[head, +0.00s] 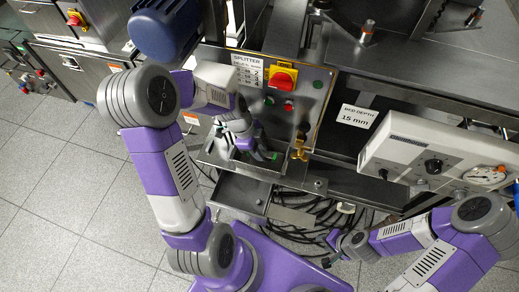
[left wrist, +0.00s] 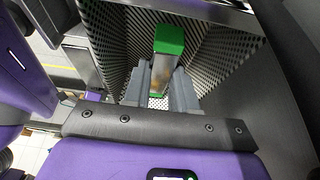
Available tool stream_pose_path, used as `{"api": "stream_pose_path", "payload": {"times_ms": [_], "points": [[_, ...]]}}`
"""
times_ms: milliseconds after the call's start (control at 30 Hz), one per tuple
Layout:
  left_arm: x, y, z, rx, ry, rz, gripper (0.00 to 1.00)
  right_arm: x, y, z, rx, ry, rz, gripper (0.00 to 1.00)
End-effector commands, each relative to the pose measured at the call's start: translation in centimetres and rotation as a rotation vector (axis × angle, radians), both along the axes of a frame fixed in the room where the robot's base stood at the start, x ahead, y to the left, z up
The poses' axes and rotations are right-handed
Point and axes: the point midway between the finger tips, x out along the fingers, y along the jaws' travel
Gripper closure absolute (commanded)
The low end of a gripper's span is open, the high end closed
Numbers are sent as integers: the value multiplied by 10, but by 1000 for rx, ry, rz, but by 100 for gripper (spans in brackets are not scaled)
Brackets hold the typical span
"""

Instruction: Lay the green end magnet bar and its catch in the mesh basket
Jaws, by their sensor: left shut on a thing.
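The magnet bar (left wrist: 160,70) shows a bright green end (left wrist: 169,40) and a silver shaft in the left wrist view. My left gripper (left wrist: 161,88) is shut on it, one grey finger on each side. Perforated walls of the mesh basket (left wrist: 222,58) stand around the bar and fingers; I cannot tell whether the bar touches the bottom. In the head view my left gripper (head: 248,148) is low at a grey bin below the control panel, with a bit of green beside it.
The splitter panel (head: 282,90) with a red-yellow switch stands right behind the left gripper. A brass valve (head: 300,148) is close to its right. A metal tray (head: 240,194) and loose black cables (head: 305,232) lie below. The tiled floor (head: 60,190) at left is clear.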

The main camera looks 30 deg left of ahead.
Motion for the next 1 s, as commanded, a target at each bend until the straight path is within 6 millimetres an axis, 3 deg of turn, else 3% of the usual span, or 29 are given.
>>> {"api": "stream_pose_path", "payload": {"times_ms": [533,567,733,1000], "points": [[0,0,-6,0,-1,0,100,0,0,-7,0,0,0,62],[0,0,-5,0,-1,0,71,0,0,-7,0,0,0,62],[0,0,-5,0,-1,0,45,0,0,-6,0,0,0,62],[0,0,-5,0,0,0,44,0,0,-6,0,0,0,62]]}}
